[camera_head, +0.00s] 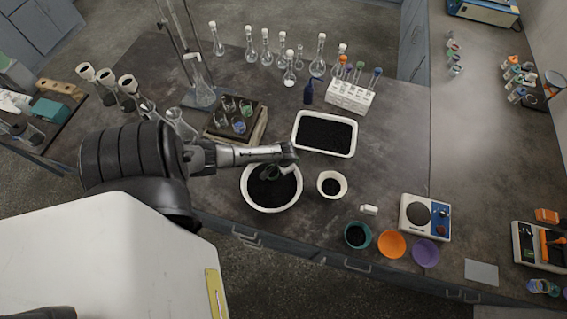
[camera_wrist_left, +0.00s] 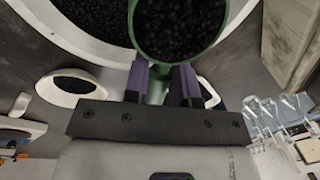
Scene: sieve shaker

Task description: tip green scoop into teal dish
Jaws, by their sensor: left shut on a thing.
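My left gripper (camera_head: 288,157) is above the large white bowl (camera_head: 246,190) of black granules. In the left wrist view its fingers (camera_wrist_left: 162,86) are shut on the handle of the green scoop (camera_wrist_left: 139,32). The scoop's cup is full of black granules, with its opening facing the camera. In the head view the scoop is hard to make out against the dark bowl. The teal dish (camera_head: 357,247) stands near the table's front edge, right of the bowl, with dark material inside. My right gripper is not in view.
A small white bowl (camera_head: 345,189) of black granules lies between the large bowl and the teal dish. An orange dish (camera_head: 391,244) and a purple dish (camera_head: 425,254) sit right of the teal one. A white tray (camera_head: 354,145), a tube rack (camera_head: 349,97) and flasks stand behind.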

